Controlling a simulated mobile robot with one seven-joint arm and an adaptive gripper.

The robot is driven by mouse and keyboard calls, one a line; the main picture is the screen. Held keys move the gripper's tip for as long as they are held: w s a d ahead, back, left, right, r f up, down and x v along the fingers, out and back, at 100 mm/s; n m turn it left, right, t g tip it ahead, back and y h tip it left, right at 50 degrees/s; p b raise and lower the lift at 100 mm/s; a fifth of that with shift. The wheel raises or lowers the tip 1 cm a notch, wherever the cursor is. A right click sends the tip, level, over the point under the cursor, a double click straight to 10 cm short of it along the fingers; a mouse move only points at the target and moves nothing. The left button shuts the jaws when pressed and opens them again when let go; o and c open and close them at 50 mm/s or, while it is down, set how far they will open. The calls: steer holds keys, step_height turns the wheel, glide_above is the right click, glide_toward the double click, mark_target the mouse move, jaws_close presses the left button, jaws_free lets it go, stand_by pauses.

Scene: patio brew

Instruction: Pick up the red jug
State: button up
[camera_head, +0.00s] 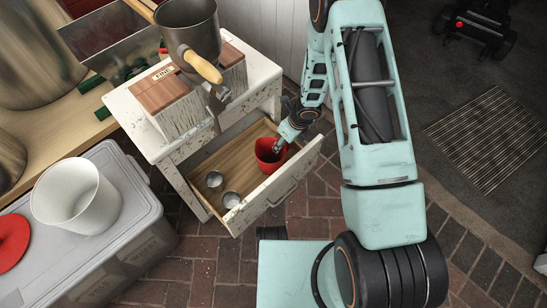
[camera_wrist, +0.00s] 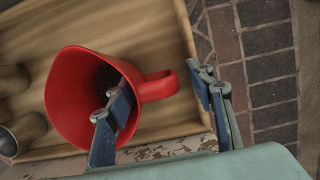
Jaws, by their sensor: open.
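The red jug (camera_head: 268,157) stands in the open wooden drawer of the white cabinet, near the drawer's right end. In the wrist view the red jug (camera_wrist: 70,100) shows its open mouth, dark inside, with its handle pointing right. My gripper (camera_head: 282,146) reaches down at the jug's right side. In the wrist view my gripper (camera_wrist: 165,100) is open, with one blue-padded finger over the jug's mouth and the other beyond the handle. The jug's wall and handle lie between the fingers. I cannot tell whether either finger touches it.
The drawer (camera_head: 240,150) also holds two small metal cups (camera_head: 214,179) at its front left. On the cabinet top (camera_head: 127,106) stand a wooden-topped block and a metal pot (camera_head: 190,30) with a wooden handle. A grey bin (camera_head: 130,185) with a white bucket (camera_head: 75,196) is at left.

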steer(key=shift+r, duration=0.1)
steer(key=c, duration=1.3)
steer(key=shift+r, duration=0.15)
